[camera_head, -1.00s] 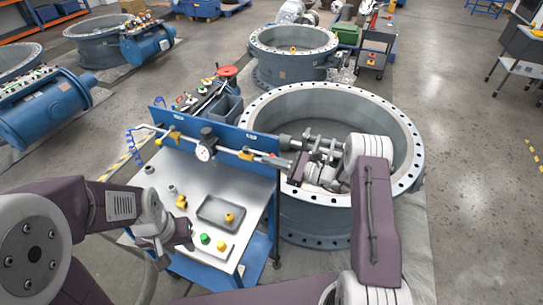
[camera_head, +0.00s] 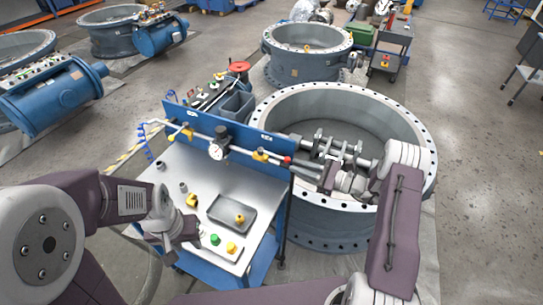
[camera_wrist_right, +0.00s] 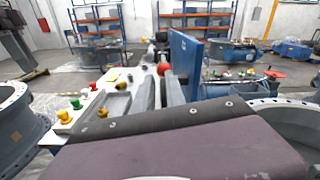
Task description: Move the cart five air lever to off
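The cart (camera_head: 200,180) is a steel-topped bench with a blue back panel (camera_head: 228,135). A pipe along the panel carries a round gauge (camera_head: 216,151), a yellow lever (camera_head: 181,132) at left and a yellow fitting (camera_head: 261,156) at right. A red ball (camera_head: 287,160) sits at the pipe's right end; a red ball (camera_wrist_right: 163,69) also shows in the right wrist view. My right gripper (camera_head: 305,162) is just right of the red ball, fingers apart; contact is unclear. My left gripper (camera_head: 188,238) is over the cart's front left; its fingers are unclear. I cannot read the labels.
A grey tray (camera_head: 222,222) and a box with green and yellow buttons (camera_head: 223,246) lie on the cart top. A large flanged valve ring (camera_head: 330,220) stands close at right, under my right arm. Clear floor (camera_head: 485,170) lies further right.

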